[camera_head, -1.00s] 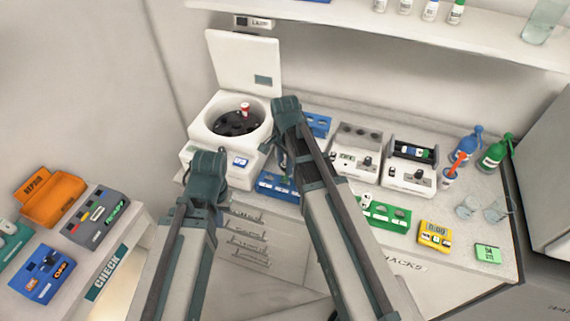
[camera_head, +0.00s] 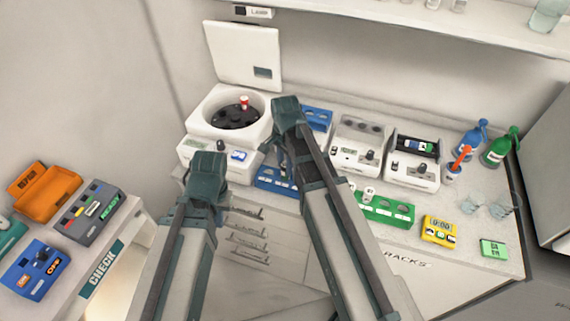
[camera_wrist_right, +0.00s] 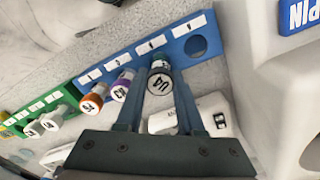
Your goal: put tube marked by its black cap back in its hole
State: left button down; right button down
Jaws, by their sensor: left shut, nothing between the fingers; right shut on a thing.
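In the right wrist view my right gripper (camera_wrist_right: 162,72) is shut on a tube (camera_wrist_right: 160,84) with a lettered pale cap top and a darker rim. The tube is at the blue rack (camera_wrist_right: 172,48); I cannot tell how deep it sits in a hole. An empty round hole (camera_wrist_right: 196,46) shows beside it. The blue rack also shows in the head view (camera_head: 272,179), partly behind my right arm, which hides that gripper's fingertips. My left arm stands at the lower left of the head view; its fingers cannot be made out.
A purple-capped tube (camera_wrist_right: 122,87) and an orange-capped tube (camera_wrist_right: 93,98) stand close beside the held tube. The green rack (camera_head: 385,209) holds white-capped tubes. The open centrifuge (camera_head: 205,119) holds a red-capped tube (camera_head: 244,101). Spray bottles (camera_head: 498,149) stand at the right.

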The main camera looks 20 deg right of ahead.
jog(key=shift+f+b, duration=0.6)
jog(key=shift+f, duration=0.15)
jog(key=shift+c, duration=2.2)
grip_release()
jog(key=shift+r, duration=0.1)
notch_tip(320, 180, up, 14)
jog(key=p, duration=1.3)
jog(key=shift+p, duration=0.4)
jog(key=shift+f, duration=0.2)
